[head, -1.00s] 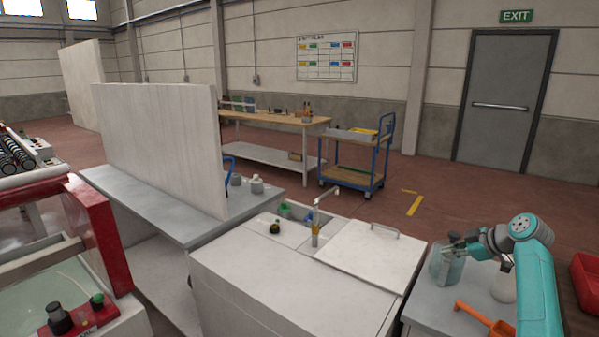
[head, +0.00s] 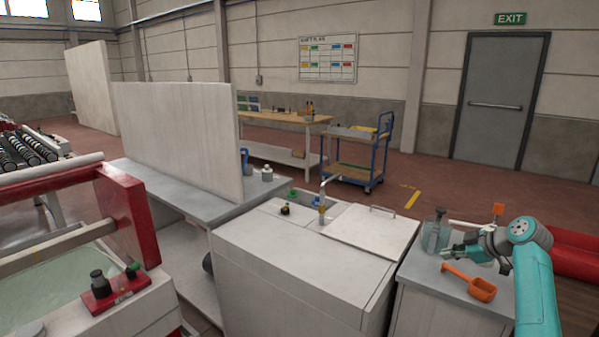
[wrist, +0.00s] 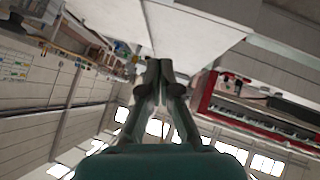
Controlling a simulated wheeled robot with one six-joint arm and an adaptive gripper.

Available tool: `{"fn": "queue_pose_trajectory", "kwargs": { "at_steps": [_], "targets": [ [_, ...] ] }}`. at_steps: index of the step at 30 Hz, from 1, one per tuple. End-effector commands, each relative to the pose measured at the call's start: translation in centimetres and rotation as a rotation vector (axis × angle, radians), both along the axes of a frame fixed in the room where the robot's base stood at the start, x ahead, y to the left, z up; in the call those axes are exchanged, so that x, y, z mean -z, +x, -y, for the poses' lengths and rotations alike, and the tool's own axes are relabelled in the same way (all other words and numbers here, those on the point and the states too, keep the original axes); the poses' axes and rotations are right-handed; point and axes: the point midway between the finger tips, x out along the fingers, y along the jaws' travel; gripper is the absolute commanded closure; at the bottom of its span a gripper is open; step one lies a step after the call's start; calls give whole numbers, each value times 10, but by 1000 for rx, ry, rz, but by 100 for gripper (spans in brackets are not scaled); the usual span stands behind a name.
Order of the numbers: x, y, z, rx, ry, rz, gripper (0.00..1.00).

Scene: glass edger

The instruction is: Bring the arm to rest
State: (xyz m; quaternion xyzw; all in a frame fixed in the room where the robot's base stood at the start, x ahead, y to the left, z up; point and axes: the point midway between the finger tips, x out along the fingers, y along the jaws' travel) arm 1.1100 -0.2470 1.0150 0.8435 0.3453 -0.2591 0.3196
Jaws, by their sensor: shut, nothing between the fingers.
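My teal arm reaches in at the right of the head view, folded so that its grey gripper (head: 446,251) points left above the grey side counter. The gripper lies in front of or close to a clear jar (head: 435,232); I cannot tell whether they touch. In the wrist view the two fingers (wrist: 159,64) meet at their tips with nothing between them. That view is turned over, with the windows at the bottom and pale panels at the top.
An orange scoop (head: 470,283) lies on the side counter (head: 440,276). The white cabinet (head: 300,262) with a lid and tap stands left of it. A red-framed machine (head: 125,222) is at far left. A blue cart (head: 358,160) stands behind, with open floor around it.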

Motion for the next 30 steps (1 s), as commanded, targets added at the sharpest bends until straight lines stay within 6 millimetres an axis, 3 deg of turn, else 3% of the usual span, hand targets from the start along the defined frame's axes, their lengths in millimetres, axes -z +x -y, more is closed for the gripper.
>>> {"fn": "queue_pose_trajectory", "kwargs": {
  "at_steps": [11,17,23,30],
  "targets": [
    [51,-7,-16,69,23,-15,100],
    [94,-17,-31,130,40,-24,100],
    [161,-43,-56,230,70,-37,100],
    [242,-93,-92,369,109,-40,100]
  ]
}}
